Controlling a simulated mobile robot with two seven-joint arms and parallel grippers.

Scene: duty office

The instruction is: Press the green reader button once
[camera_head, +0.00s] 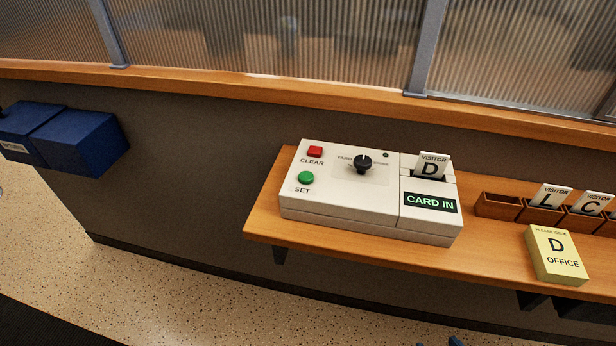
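A visitor card D (431,166) stands in the reader's slot, and the display (430,203) reads CARD IN. Nothing touches the green button. Small dark tips (455,341) show at the bottom edge; they may be part of my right gripper, but too little shows to tell its state. My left gripper is not in view.
The reader stands on a wooden shelf (262,222). To its right are a wooden card rack (497,206) with visitor cards L (549,197) and C (589,203), and a yellow block (555,256) marked D OFFICE. Blue boxes (80,138) are on the wall at left.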

